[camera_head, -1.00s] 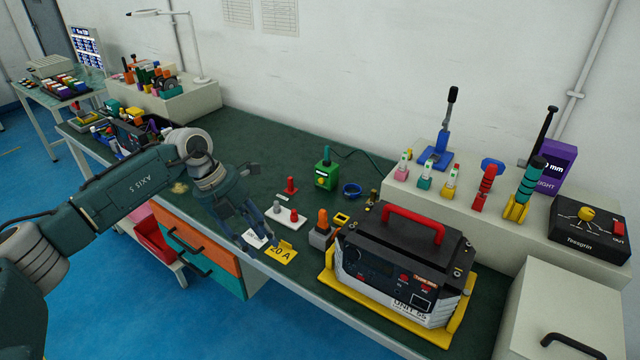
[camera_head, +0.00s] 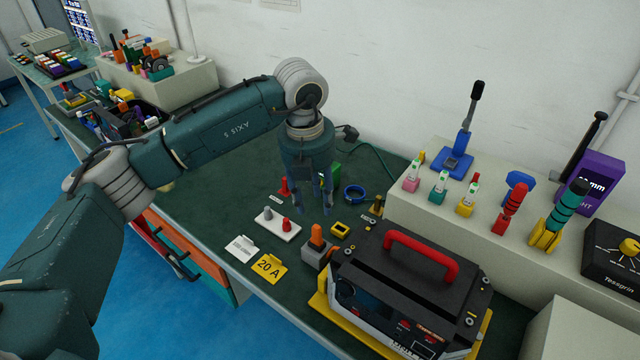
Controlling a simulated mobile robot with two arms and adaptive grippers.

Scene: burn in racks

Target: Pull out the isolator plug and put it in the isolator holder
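I cannot tell for sure which piece is the isolator plug. An orange-handled plug (camera_head: 317,236) stands upright in a grey block (camera_head: 314,258) beside the black unit. A white plate (camera_head: 268,221) carries a grey peg and a red peg (camera_head: 286,224). Another red piece (camera_head: 284,187) stands behind it. No isolator holder is readable. My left gripper (camera_head: 313,205) points down above the bench, behind the orange plug and right of the white plate. Its fingers are apart and nothing shows between them. It partly hides the green box (camera_head: 336,173). My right gripper is not in view.
The black unit with a red handle (camera_head: 421,255) fills the front right. A blue ring (camera_head: 354,192) and a yellow frame (camera_head: 340,229) lie near the gripper. A yellow 20 A card (camera_head: 269,268) lies at the front edge. The raised shelf (camera_head: 420,208) holds several tools.

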